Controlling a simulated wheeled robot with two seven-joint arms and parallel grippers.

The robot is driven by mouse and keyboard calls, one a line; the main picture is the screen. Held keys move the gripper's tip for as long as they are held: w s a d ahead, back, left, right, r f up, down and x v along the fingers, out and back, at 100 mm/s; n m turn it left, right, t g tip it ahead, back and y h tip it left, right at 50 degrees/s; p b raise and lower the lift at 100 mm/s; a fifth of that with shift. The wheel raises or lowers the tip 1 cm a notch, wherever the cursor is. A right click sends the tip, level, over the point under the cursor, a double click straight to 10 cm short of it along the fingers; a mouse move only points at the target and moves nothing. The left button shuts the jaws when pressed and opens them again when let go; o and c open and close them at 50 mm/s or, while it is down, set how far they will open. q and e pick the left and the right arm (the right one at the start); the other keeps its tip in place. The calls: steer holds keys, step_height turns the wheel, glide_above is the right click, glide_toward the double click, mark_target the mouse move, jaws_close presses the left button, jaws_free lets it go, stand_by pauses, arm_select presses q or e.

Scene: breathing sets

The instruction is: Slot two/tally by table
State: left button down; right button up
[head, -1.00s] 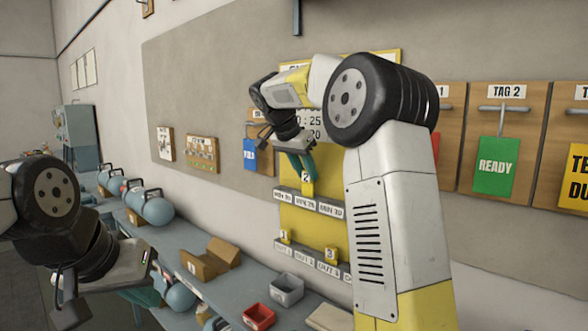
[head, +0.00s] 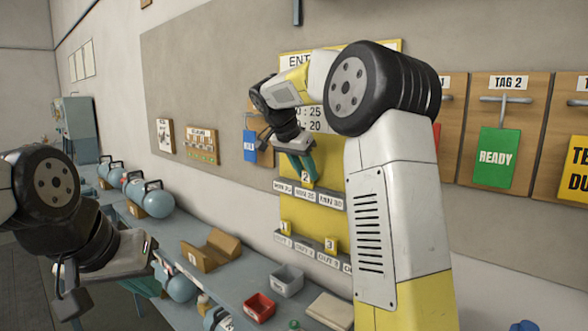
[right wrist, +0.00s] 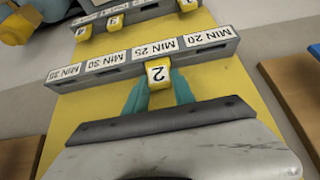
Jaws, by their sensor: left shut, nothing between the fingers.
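The yellow board (head: 335,225) on the wall carries two grey label rails. The upper rail (head: 312,194) reads MIN 20, MIN 25, MIN 30 and more; it also shows in the right wrist view (right wrist: 120,72). A yellow block marked 2 (right wrist: 158,80) is at this rail by the MIN 20 and MIN 25 labels. Whether it is fully seated I cannot tell. My right gripper (right wrist: 160,88) has its teal fingers on both sides of the block, shut on it. My left gripper (head: 138,287) is shut and empty above the bench at left.
The lower rail (head: 308,251) holds yellow blocks marked 1 (head: 286,228) and 3 (head: 331,244). A red bin (head: 259,307), a grey bin (head: 287,281), a wooden cradle (head: 211,250) and blue cylinders (head: 152,201) are on the bench. Tag boards (head: 497,135) hang at right.

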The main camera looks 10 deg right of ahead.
steer(key=o, duration=0.4)
steer(key=v, duration=0.7)
steer(key=shift+a+r, duration=0.2)
steer(key=shift+r, duration=0.15)
steer(key=shift+s, duration=0.1)
steer(key=s+f+n+t+y, duration=0.1)
steer(key=s+f+n+y, duration=0.2)
steer(key=s, duration=1.2)
steer(key=s+a+f+n+t+y, duration=0.1)
steer(key=s+f+n+y, duration=0.3)
steer(key=s+f+n, duration=0.4)
steer(key=s+f, duration=0.3)
steer(key=s, duration=0.4)
steer(key=shift+s+f, duration=0.25)
steer(key=shift+f, duration=0.1)
